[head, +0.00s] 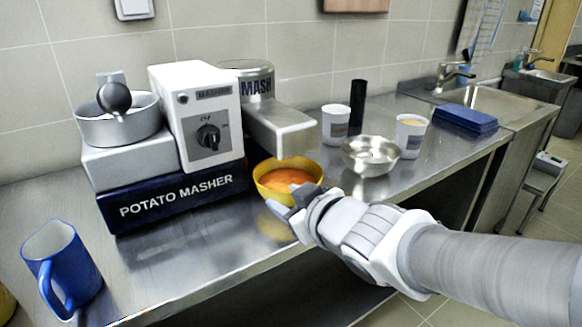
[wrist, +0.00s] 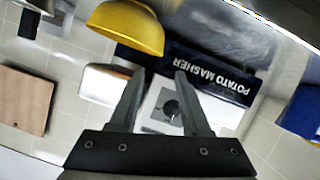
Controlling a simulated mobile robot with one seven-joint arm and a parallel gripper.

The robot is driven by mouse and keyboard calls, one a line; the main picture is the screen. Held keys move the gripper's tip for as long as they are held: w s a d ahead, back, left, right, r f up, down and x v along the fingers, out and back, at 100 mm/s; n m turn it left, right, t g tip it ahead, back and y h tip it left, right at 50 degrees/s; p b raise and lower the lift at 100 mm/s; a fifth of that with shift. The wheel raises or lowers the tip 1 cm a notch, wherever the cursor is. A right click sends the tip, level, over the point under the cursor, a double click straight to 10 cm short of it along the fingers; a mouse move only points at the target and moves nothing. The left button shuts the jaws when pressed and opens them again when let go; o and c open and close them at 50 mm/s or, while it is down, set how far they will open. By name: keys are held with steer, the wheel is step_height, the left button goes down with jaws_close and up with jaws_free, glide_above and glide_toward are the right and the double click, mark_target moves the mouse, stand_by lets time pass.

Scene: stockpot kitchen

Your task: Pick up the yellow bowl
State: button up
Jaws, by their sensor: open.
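The yellow bowl (head: 287,178) holds something orange and sits on the steel counter (head: 190,260) under the spout of the potato masher machine. My gripper (head: 279,205) is at the bowl's near side, in front of its lower part and hiding some of it. I cannot tell whether it touches the bowl. In the wrist view the bowl (wrist: 130,25) shows upside down at the top, beyond the fingertips and left of centre. My gripper (wrist: 158,80) is open there, with nothing between its two fingers.
The potato masher machine (head: 195,110) stands close behind the bowl, its spout (head: 285,130) just above. A metal bowl (head: 371,156) and white cups (head: 336,124) stand to the right. A blue mug (head: 62,268) is at the left front. The counter between mug and bowl is clear.

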mark_target(266, 189)
steer(key=shift+p+x, duration=1.4)
steer(key=shift+x, duration=0.35)
steer(key=b+x, duration=0.2)
steer(key=x, duration=0.2)
steer(key=shift+f, duration=0.1)
steer(key=shift+b+x, duration=0.95)
steer(key=shift+x, duration=2.15)
jaws_close()
steer(key=shift+r, duration=0.2)
